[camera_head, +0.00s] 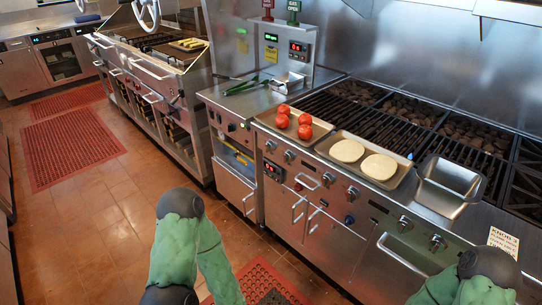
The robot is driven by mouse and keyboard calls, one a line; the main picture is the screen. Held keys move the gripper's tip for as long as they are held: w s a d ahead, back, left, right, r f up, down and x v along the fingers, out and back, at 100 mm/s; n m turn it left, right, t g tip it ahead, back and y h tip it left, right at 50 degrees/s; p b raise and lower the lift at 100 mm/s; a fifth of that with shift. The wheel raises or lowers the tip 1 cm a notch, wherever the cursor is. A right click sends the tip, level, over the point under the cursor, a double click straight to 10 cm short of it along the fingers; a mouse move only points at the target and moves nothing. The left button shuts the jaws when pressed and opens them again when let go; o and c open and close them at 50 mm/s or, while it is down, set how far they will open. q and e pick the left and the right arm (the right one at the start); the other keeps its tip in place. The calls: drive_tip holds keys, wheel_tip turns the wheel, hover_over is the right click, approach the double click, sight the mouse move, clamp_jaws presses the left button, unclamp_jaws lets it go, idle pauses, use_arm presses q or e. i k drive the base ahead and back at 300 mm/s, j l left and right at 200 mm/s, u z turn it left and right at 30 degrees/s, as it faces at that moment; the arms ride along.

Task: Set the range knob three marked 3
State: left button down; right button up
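The range (330,215) runs along the right with a row of dark round knobs on its steel front. One pair (328,180) sits below the tray of pale rounds, and another pair (437,243) is farther right. The knob numbers are too small to read, so I cannot tell which is marked 3. A small card (503,240) at the right edge seems to read "KNOB 3"; its smaller text is unreadable. My green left arm rises at the bottom centre and my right arm at the bottom right. Neither gripper shows.
A tray with tomatoes (283,121), a tray with pale rounds (347,151) and an empty steel pan (449,182) rest along the grill's front. Oven handles (402,256) stick out below the knobs. Red mats (72,146) lie on the tiled floor, which is open at left.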

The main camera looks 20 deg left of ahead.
sight(327, 178)
drive_tip(key=k+l, duration=0.15)
drive_tip(key=l, duration=0.2)
drive_tip(key=k+l, duration=0.1)
drive_tip(key=l, duration=0.2)
drive_tip(key=k+l, duration=0.15)
drive_tip(key=l, duration=0.2)
drive_tip(key=k+l, duration=0.1)
drive_tip(key=l, duration=0.2)
